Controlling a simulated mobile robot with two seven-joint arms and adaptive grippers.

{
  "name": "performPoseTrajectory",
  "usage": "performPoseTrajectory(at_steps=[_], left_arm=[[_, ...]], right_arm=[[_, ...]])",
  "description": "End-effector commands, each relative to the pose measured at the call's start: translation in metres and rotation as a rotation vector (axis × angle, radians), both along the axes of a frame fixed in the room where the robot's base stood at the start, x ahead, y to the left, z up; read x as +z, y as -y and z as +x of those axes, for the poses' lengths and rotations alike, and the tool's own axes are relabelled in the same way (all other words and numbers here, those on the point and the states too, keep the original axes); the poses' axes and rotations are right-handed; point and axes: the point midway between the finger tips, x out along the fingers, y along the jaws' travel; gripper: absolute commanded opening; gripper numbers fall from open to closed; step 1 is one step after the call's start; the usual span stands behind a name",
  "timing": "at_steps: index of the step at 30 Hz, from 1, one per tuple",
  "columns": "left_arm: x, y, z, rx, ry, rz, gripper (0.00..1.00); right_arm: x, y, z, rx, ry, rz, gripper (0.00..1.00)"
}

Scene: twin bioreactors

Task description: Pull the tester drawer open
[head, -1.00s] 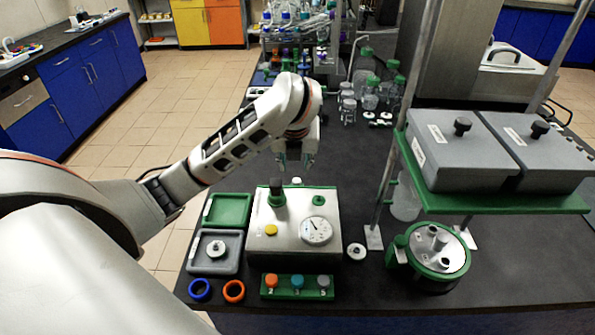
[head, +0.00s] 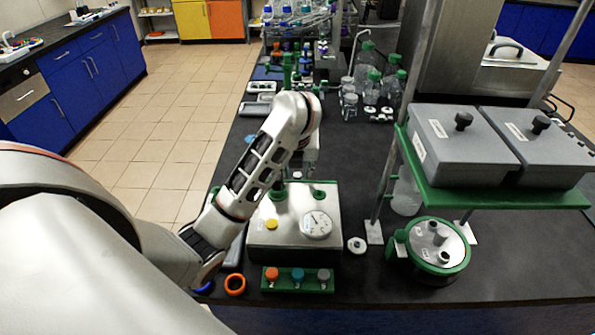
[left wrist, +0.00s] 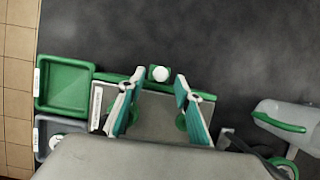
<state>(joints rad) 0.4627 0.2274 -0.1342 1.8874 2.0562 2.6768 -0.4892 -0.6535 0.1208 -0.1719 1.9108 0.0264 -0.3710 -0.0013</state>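The tester (head: 290,238) is a metal box with a round dial, a yellow button and green fittings on top, on the dark bench. A green strip with a small white knob (head: 297,175) lies at its far side; the knob also shows in the left wrist view (left wrist: 160,73). My left gripper (left wrist: 159,77) is open, its two teal-padded fingers spread on either side of the knob in that view. Whether they touch it I cannot tell. In the head view my left gripper (head: 301,172) is partly hidden behind my arm. My right gripper is not in view.
A green tray (left wrist: 68,86) lies beside the tester. A green rack with coloured caps (head: 298,280) stands in front of it. A green-based shelf with grey boxes (head: 490,197) stands to the right. Bottles (head: 368,75) stand farther back.

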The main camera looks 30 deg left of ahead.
Motion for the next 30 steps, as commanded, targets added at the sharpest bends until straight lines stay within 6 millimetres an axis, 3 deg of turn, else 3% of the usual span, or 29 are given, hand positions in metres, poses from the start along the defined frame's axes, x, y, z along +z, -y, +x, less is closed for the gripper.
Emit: performPoseTrajectory(at_steps=[6,16,20,21,26,30], left_arm=[[-0.012,-0.002,0.004,-0.001,0.001,-0.002,0.34],[-0.013,-0.003,0.005,-0.001,0.003,-0.001,0.34],[-0.013,-0.003,0.005,-0.001,0.003,-0.001,0.03],[-0.013,-0.003,0.005,-0.001,0.003,-0.001,0.0],[-0.013,-0.003,0.006,0.0,0.004,-0.001,0.0],[-0.013,-0.007,0.022,0.007,0.01,-0.001,0.0]], right_arm=[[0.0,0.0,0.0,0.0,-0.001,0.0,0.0],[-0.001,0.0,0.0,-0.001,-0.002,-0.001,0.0],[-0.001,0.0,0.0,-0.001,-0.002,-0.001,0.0],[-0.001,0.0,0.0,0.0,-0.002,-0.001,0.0],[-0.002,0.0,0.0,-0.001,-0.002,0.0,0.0],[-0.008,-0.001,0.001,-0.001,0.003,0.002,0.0]])
